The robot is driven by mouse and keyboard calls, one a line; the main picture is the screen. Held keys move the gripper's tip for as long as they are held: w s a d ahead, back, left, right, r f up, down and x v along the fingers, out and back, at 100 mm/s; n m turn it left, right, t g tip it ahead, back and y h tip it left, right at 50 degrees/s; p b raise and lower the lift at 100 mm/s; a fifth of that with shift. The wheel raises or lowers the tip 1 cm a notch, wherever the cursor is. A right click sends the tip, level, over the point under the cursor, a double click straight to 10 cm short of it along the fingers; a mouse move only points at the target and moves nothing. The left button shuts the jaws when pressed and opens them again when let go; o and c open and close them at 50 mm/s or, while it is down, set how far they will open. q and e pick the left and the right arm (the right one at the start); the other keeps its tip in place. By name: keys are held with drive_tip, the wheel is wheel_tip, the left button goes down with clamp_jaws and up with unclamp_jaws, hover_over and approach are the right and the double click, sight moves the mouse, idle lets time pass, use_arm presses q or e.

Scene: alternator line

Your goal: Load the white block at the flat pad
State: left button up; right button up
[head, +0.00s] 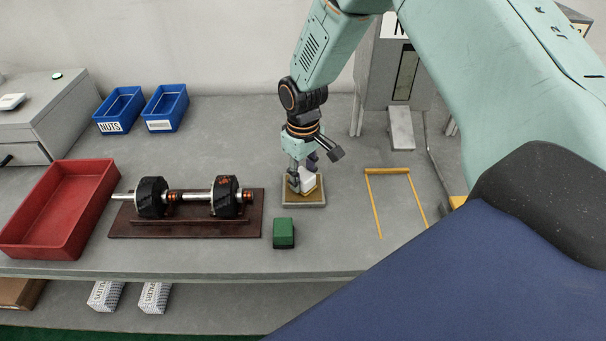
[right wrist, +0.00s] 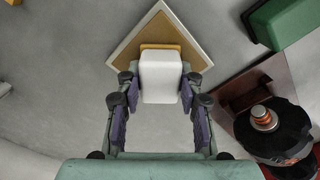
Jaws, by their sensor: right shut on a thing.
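The white block (right wrist: 160,76) is between the fingers of my right gripper (right wrist: 160,90) in the right wrist view. In the head view the right gripper (head: 303,172) points down at the flat pad, with the white block (head: 309,184) partly hidden behind its fingers. The flat pad (head: 289,198) is a tan square with a pale rim; it also shows in the right wrist view (right wrist: 154,30). The block is over the pad, with a yellowish piece at its far edge. I cannot tell whether the block touches the pad. My left gripper is not in view.
A green block (head: 284,232) lies just in front of the pad. A dark wooden stand (head: 190,228) holds a rotor shaft (head: 187,196) to the left. A red tray (head: 60,210) and blue bins (head: 165,108) are farther left. Yellow lines (head: 388,171) mark clear table at right.

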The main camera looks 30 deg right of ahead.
sight(304, 174)
idle(0.4)
wheel_tip(304, 174, up, 7)
drive_tip(key=p, duration=0.6)
drive_tip(key=shift+r+p, duration=0.1)
drive_tip(key=shift+p, duration=0.3)
idle(0.4)
drive_tip(key=shift+s, duration=0.1)
